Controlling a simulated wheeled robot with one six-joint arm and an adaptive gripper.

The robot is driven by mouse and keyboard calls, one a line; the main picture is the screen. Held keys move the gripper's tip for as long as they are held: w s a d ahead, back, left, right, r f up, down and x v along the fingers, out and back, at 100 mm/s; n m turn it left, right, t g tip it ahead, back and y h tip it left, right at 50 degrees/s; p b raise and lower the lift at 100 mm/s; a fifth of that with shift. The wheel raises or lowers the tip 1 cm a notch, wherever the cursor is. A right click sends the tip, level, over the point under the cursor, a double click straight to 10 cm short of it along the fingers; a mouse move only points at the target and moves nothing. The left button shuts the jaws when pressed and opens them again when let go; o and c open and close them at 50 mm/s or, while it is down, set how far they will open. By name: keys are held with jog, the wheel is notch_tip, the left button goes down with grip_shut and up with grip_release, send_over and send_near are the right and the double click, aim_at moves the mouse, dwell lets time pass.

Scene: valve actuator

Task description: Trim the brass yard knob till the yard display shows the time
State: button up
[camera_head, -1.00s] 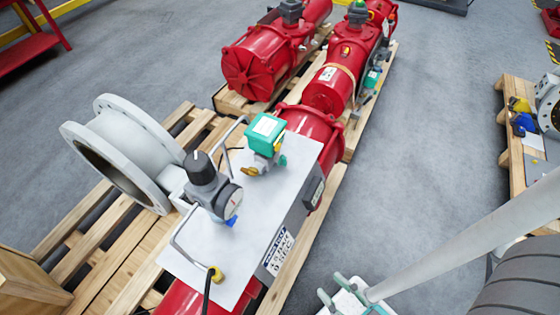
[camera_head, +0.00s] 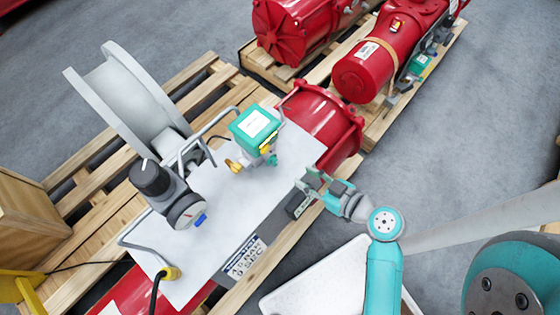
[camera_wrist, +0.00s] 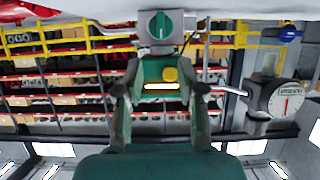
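A brass knob (camera_head: 232,166) sits low on the left side of a green-capped valve (camera_head: 254,128) on the white plate. The valve also shows upside down in the wrist view (camera_wrist: 160,25), with a yellow round part; I cannot make out the brass knob there. A dark display box (camera_head: 297,206) is at the plate's right edge; its face is not readable. A placard (camera_head: 246,257) beside it seems to end in "9 SEC". My gripper (camera_head: 306,184) is open and empty, above the plate's right edge beside the display box, apart from the knob. Its fingers frame the valve in the wrist view.
A black-knobbed regulator with a round gauge (camera_head: 186,211) stands left of the valve; the gauge shows in the wrist view (camera_wrist: 286,100). Metal bar handles (camera_head: 205,135) rise from the plate. Red actuators (camera_head: 390,55) lie on pallets behind.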

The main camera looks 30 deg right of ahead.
aim_at(277, 162)
jog(key=shift+x, duration=5.35)
jog(key=shift+s+f, duration=0.1)
grip_shut()
